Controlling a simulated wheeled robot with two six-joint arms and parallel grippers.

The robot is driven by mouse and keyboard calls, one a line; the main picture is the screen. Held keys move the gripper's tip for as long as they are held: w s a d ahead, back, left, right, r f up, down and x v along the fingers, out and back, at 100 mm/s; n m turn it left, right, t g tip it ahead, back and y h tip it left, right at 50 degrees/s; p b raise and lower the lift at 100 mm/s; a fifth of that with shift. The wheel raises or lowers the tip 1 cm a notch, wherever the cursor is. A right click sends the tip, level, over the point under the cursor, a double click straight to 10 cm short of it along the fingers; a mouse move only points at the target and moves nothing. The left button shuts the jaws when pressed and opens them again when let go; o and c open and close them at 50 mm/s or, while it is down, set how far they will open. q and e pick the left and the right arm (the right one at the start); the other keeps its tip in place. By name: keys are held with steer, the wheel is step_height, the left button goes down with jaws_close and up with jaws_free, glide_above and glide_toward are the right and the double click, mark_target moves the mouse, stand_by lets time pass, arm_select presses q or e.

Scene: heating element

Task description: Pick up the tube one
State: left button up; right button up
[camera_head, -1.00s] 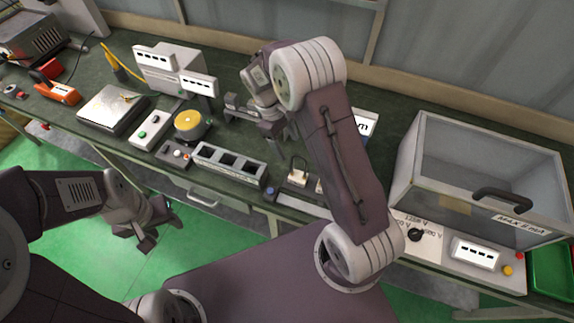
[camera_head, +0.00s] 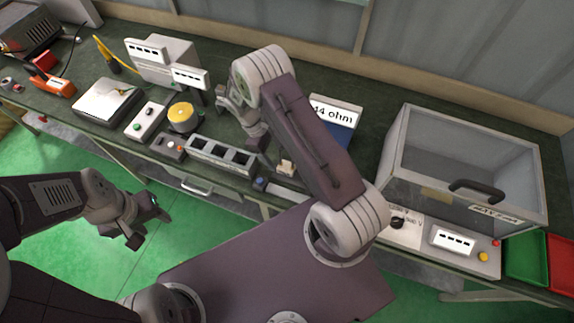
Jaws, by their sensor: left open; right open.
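I cannot make out a tube clearly in this view. My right gripper (camera_head: 240,120) is open above the bench, behind the grey slotted rack (camera_head: 222,156) and to the right of the yellow-topped round device (camera_head: 183,117). Nothing shows clearly between its fingers, and my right arm hides the bench under and beside it. My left gripper (camera_head: 152,224) is open and empty over the green floor in front of the bench, at the lower left.
A blue box with a white ohm label (camera_head: 334,112) stands right of my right arm. A clear-sided chamber (camera_head: 462,160) with a black handle fills the bench's right. Green (camera_head: 526,256) and red (camera_head: 562,262) bins stand beyond it. Control boxes (camera_head: 147,121) crowd the left.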

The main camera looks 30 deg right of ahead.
mark_target(280, 163)
steer(key=x, duration=0.2)
steer(key=p+x, duration=0.1)
steer(key=x, duration=0.1)
steer(key=shift+s+a, duration=0.1)
steer(key=shift+s, duration=0.1)
steer(key=shift+f, duration=0.15)
jaws_close()
step_height(280, 163, up, 4)
steer(key=shift+w+f+b, duration=0.1)
steer(key=shift+f+b, duration=0.15)
steer(key=shift+b, duration=0.3)
steer(key=s+a+r+b, duration=0.1)
steer(key=s+r, duration=0.6)
steer(key=s, duration=0.4)
steer(key=shift+s+a+r, duration=0.3)
steer(key=shift+s+a, duration=0.05)
steer(key=shift+a, duration=0.05)
